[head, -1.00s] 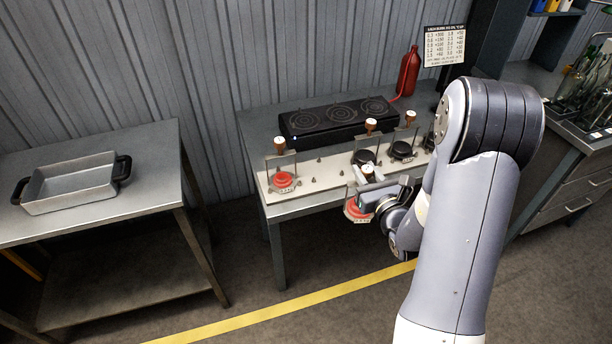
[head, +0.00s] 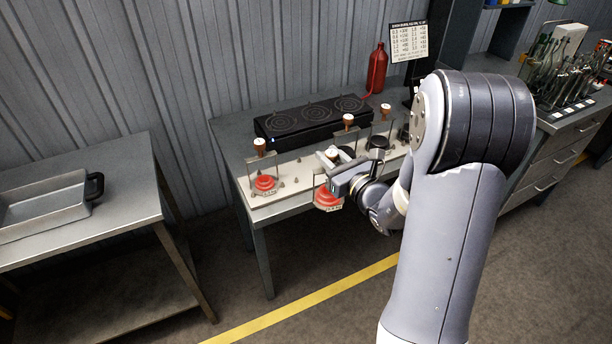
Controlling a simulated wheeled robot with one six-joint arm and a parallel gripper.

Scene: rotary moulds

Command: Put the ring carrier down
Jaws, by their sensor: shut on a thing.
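My gripper (head: 345,182) is shut on a ring carrier (head: 327,198), a small frame with a pale knob on top and a red round mould low in it. The carrier hangs roughly upright at the front edge of the pale board (head: 290,196); I cannot tell whether its base touches anything. A similar carrier with a red mould (head: 264,184) stands at the board's left end. Behind my gripper, other carriers with brown-and-white knobs (head: 348,120) and dark round moulds (head: 379,143) stand on the board, partly hidden by my arm.
A metal tray (head: 45,208) sits on the left table (head: 125,185). Small pegs dot the board between the carriers. Tools crowd the right cabinet.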

